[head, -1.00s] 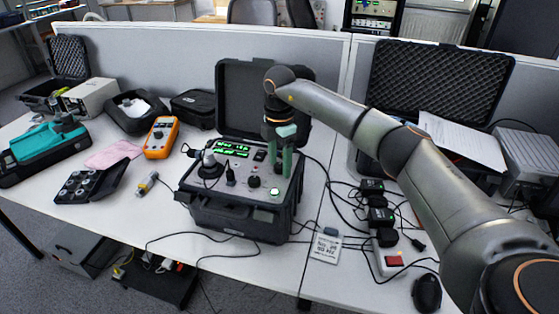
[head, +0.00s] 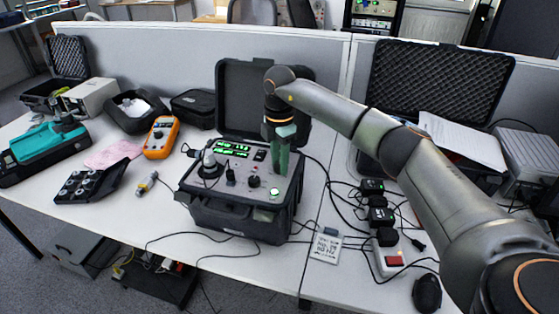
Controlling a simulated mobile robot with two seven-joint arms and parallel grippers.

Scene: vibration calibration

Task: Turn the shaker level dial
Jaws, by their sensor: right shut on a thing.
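The shaker unit is an open black case (head: 240,222) with a grey control panel and green lit displays (head: 232,148). It stands on the white table in the middle of the view. My right gripper (head: 280,170) points down at the right part of the panel. Its green fingers are shut on a small knob there, which I take as the shaker level dial; the fingers hide it. My left gripper is out of view.
The case's raised lid (head: 248,100) stands behind the gripper. An orange multimeter (head: 161,137) and a black box of round parts (head: 88,185) lie to the left. Cables, adapters and a power strip (head: 388,257) crowd the table to the right.

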